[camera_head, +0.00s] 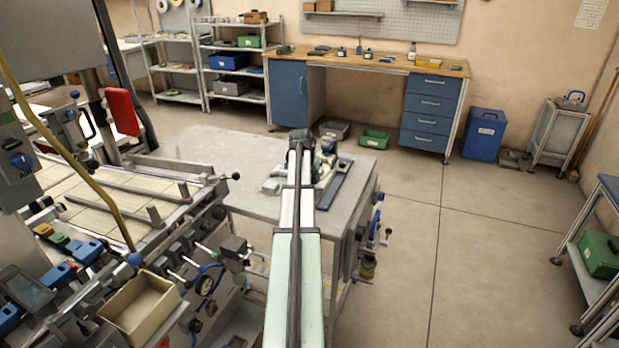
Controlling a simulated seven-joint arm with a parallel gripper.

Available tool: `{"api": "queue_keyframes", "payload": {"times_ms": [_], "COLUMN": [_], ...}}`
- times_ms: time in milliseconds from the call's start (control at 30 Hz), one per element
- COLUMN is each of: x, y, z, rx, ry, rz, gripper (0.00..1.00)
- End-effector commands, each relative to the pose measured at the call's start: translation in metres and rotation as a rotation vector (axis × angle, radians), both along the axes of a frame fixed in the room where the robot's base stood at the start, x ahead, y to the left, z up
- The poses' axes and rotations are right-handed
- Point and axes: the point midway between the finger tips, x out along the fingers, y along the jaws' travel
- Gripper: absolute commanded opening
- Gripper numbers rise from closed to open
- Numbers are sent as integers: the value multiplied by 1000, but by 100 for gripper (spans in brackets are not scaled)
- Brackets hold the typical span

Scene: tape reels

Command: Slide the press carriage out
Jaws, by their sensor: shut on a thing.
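My pale green and white arm reaches forward over the grey table (215,150), up to a dark joint. Just right of this joint, a small device (328,165) with blue, dark and pale parts shows on the table, partly hidden by my arm. A long dark-blue bar or rail (336,186) lies along its right side, and a small grey block (271,187) sits to its left. I cannot tell which part is the press carriage. My gripper's fingers cannot be made out behind my arm, so their contact with the device is hidden.
A machine with a railed bed (120,205), levers and gauges fills the left, with an open beige box (138,305) at its front. A workbench (385,64) stands at the back, a blue bin (484,134) to its right. The floor right of the table is clear.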

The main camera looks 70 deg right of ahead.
Motion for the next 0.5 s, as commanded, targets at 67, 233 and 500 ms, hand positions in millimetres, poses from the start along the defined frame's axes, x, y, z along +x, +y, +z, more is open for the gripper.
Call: {"api": "queue_keyframes", "payload": {"times_ms": [67,233,500], "x": [0,-1,-2], "y": [1,18,72], "z": [0,0,-1], "rx": [0,0,0], "ry": [0,0,0], "rz": [0,1,1], "gripper": [0,0,0]}}
